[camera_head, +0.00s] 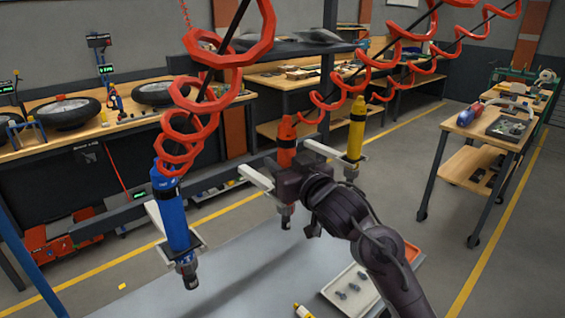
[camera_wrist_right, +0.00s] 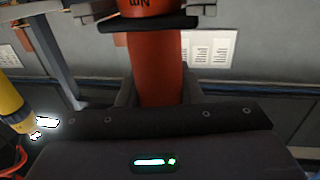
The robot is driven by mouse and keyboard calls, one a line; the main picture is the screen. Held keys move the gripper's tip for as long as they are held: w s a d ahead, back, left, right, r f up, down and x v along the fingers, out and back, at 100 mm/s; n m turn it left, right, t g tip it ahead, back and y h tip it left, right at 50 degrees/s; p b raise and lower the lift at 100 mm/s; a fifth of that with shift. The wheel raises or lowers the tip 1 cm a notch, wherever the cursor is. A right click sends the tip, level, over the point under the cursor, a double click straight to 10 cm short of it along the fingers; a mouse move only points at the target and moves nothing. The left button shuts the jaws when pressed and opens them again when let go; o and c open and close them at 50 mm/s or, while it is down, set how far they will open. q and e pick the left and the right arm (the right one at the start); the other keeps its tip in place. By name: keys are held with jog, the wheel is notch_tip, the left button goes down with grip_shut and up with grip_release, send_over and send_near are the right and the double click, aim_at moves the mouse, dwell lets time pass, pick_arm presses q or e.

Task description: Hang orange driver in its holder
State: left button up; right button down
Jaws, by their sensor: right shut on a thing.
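The orange driver (camera_head: 286,135) stands upright, hanging below a red coiled hose. My right gripper (camera_head: 289,180) is shut around its lower body, and the tip shows below the gripper. In the right wrist view the orange driver (camera_wrist_right: 155,75) rises between the fingers, with a dark collar across it. A pale holder arm (camera_head: 256,178) between the blue and yellow tools reaches up to the gripper. The gripper hides its end, so I cannot tell whether the driver sits in it. My left gripper is out of view.
A blue driver (camera_head: 170,208) hangs in the left holder, and a yellow driver (camera_head: 355,130) in the right one, close to my arm. Red coiled hoses (camera_head: 225,55) hang above. A grey table (camera_head: 235,275) lies below with a tray (camera_head: 345,290) of small parts.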

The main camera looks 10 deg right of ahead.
jog(key=c, duration=0.9)
grip_release()
jog(key=shift+f, duration=0.2)
jog(key=shift+s+d, duration=0.15)
jog(key=shift+s, duration=0.25)
jog(key=b+v, duration=0.1)
jog(key=v, duration=0.6)
jog(key=shift+r, duration=0.1)
